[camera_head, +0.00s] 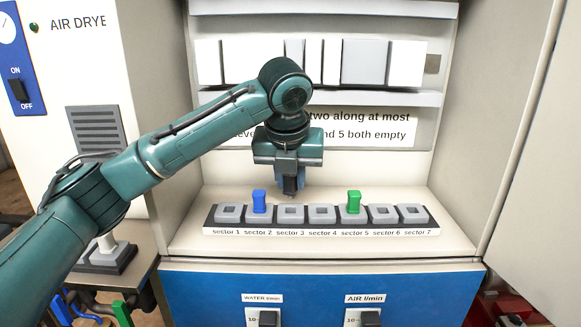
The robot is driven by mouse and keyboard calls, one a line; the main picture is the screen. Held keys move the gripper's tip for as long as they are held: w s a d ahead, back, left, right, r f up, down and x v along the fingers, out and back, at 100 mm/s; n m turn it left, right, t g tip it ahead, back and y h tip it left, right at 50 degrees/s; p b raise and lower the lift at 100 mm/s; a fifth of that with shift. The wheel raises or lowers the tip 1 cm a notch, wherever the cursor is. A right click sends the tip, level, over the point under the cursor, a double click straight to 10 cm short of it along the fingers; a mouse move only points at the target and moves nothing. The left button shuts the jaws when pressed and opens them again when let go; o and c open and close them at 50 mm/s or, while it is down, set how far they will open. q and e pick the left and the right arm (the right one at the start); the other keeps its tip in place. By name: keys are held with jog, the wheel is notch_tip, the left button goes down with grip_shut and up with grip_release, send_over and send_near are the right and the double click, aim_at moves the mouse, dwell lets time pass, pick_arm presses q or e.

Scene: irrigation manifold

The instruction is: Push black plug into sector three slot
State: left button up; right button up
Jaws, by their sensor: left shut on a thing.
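My left gripper (290,178) points straight down in front of the cabinet's back wall. It is shut on the black plug (290,187), a small dark shape mostly hidden between the fingers. The plug hangs just above the sector three slot (290,213), a grey socket in the row, and looks apart from it. A blue plug (259,201) stands upright in sector 2. A green plug (353,201) stands upright in sector 5. The other sockets look empty. My right gripper is not in view.
The socket strip (320,230) lies on a pale shelf, with free room at both ends. Behind my arm is a sign (370,128), partly covered. White and grey boxes (365,62) stand on the upper shelf. An open cabinet door (535,150) bounds the right.

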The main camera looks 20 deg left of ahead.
aim_at(290, 193)
pick_arm(q)
jog(key=shift+f, duration=1.45)
jog(key=shift+w+f, duration=0.1)
jog(key=shift+f, duration=0.5)
dwell(0.4)
jog(key=o, duration=0.7)
jog(key=shift+r, duration=0.1)
jog(key=v, duration=1.1)
jog(key=shift+w, duration=0.1)
dwell(0.4)
